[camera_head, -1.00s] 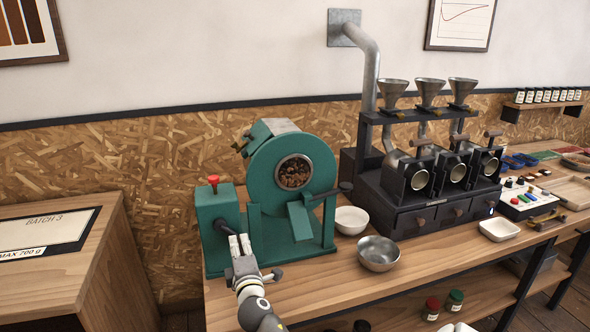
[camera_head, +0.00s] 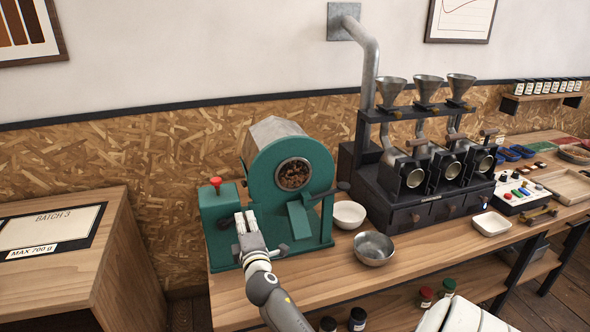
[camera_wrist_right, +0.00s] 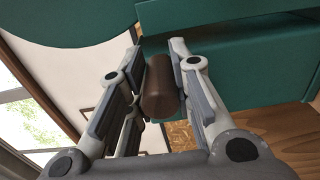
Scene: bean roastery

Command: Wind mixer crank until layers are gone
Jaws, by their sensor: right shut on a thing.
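The green mixer (camera_head: 262,225) stands on the left end of the wooden bench. Brown beans (camera_head: 293,174) show behind its round front window; they are too small to tell whether layers remain. My right gripper (camera_head: 244,218) is at the front of the mixer's left box, below the red knob (camera_head: 215,182). In the right wrist view its fingers are on either side of the brown crank handle (camera_wrist_right: 161,88) and shut on it. The rest of the crank is mostly hidden by the gripper. My left gripper is not in view.
A white bowl (camera_head: 349,214) and a metal bowl (camera_head: 374,248) stand right of the mixer. A black machine with funnels (camera_head: 425,185) stands behind them. A wooden cabinet (camera_head: 70,260) is at the left. Bare bench top lies in front of the mixer.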

